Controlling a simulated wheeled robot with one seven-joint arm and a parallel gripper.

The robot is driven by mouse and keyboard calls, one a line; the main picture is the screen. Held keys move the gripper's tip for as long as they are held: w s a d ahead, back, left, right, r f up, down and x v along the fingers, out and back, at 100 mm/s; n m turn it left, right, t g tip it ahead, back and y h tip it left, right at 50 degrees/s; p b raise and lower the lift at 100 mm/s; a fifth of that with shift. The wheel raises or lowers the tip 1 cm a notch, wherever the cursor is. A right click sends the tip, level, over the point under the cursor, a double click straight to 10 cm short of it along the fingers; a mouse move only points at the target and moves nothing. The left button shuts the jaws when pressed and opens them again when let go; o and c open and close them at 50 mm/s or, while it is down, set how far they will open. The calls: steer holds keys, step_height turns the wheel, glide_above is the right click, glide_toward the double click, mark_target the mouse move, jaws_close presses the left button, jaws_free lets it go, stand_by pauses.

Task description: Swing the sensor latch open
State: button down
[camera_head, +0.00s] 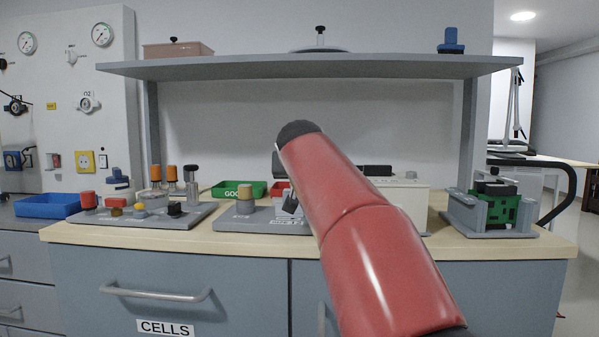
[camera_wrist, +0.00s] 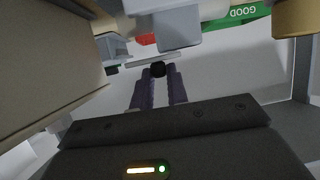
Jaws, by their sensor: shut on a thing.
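My gripper (camera_wrist: 158,78) shows in the wrist view, its two dark purple fingers closed around a small black knob (camera_wrist: 157,69). The knob sits at a thin light grey bar (camera_wrist: 140,63), which looks like the sensor latch. A light grey block (camera_wrist: 170,24) stands just beyond the bar. In the head view my red arm covers my gripper and most of the latch area; the grey base plate (camera_head: 232,222) of that fixture shows to the left of the arm. How far the latch is swung cannot be told.
A beige box (camera_head: 408,200) stands right of my arm and looms close at left in the wrist view. A shelf (camera_head: 300,67) spans above. A green-board fixture (camera_head: 500,208) stands far right.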

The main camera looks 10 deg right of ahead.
steer(key=shift+d+r+n+y+p, duration=0.1)
steer(key=shift+d+n+y+p, duration=0.05)
steer(key=shift+n+y+p, duration=0.35)
steer(key=shift+w+y, duration=0.1)
steer(key=shift+y, duration=0.2)
steer(key=c, duration=1.4)
jaws_free()
steer(key=shift+o, duration=0.2)
steer(key=v, duration=0.7)
steer(key=shift+s+b, duration=0.4)
steer(key=shift+b, duration=0.05)
